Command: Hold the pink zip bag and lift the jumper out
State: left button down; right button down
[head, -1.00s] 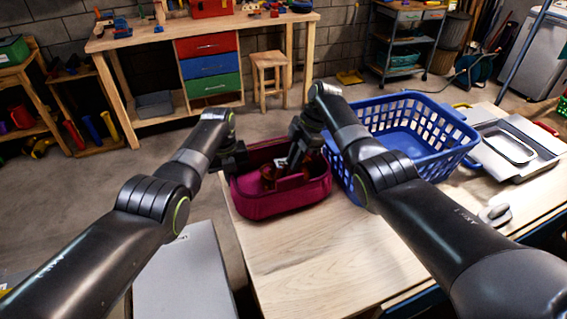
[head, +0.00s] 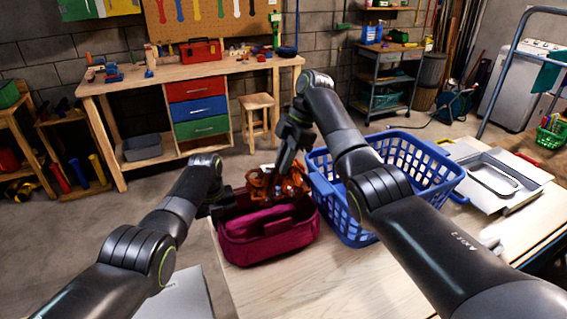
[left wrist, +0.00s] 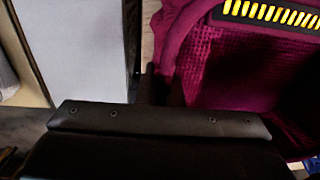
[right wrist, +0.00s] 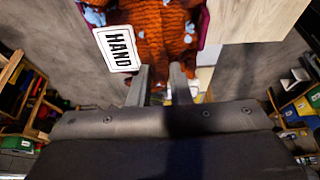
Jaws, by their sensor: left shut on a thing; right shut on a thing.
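The pink zip bag (head: 268,247) stands open on the wooden table near its far left corner. My left gripper (head: 226,204) is shut on the bag's left rim; the magenta bag wall (left wrist: 205,60) fills the right of the left wrist view. My right gripper (head: 284,168) is shut on the orange-brown knitted jumper (head: 262,187) above the bag. The jumper's lower part hangs at or just inside the bag's opening; I cannot tell whether it is clear.
A blue laundry basket (head: 395,160) stands close to the right of the bag, partly behind my right arm. A grey-white board with an oval frame (head: 490,178) lies further right. The table (head: 320,275) is bare in front of the bag.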

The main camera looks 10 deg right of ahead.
jog(key=shift+r, duration=0.1)
jog(key=shift+r, duration=0.95)
pick_arm(q)
jog(key=shift+d, duration=0.1)
jog(key=c, duration=1.5)
grip_release()
